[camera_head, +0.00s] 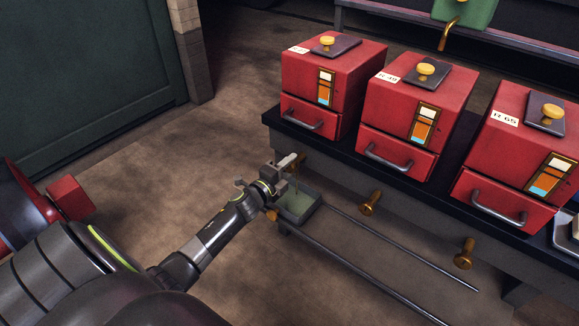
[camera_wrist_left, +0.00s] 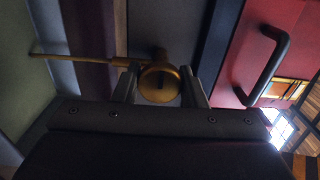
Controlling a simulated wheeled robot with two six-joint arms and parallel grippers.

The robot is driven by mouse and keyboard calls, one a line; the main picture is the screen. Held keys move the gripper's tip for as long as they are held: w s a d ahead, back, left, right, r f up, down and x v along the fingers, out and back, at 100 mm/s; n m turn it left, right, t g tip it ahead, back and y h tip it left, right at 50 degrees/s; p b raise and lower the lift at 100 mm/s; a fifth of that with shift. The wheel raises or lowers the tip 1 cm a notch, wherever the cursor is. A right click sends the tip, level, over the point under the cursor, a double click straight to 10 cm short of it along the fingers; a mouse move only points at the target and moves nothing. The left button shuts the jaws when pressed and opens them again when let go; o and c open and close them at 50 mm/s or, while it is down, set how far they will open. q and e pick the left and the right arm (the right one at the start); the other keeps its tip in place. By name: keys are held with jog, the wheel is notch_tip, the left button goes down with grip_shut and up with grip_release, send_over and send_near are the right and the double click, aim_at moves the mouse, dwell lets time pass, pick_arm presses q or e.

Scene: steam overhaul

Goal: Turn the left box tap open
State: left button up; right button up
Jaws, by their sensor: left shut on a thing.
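Three red boxes stand in a row, and the left box (camera_head: 331,82) is the one nearest my left gripper (camera_head: 283,172). Its brass tap (camera_head: 301,163) sits below it on the bench front, partly hidden by the gripper. In the left wrist view the round brass tap end (camera_wrist_left: 158,83) is between the two fingers, and the gripper (camera_wrist_left: 160,88) is shut on it. A thin yellowish line (camera_wrist_left: 80,59) runs from the tap to the left; I cannot tell whether it is a rod or a stream. My right gripper is not in view.
A small greenish tray (camera_head: 298,208) sits below the left tap on a rail frame (camera_head: 360,280). The middle tap (camera_head: 371,203) and right tap (camera_head: 464,254) stick out of the bench front. The dark bench edge (camera_head: 340,150) is just above. Open floor lies left of the bench.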

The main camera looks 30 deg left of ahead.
pick_arm(q)
jog(key=shift+f, duration=0.1)
jog(key=o, duration=0.9)
jog(key=shift+o, duration=0.2)
jog(key=shift+s, duration=0.15)
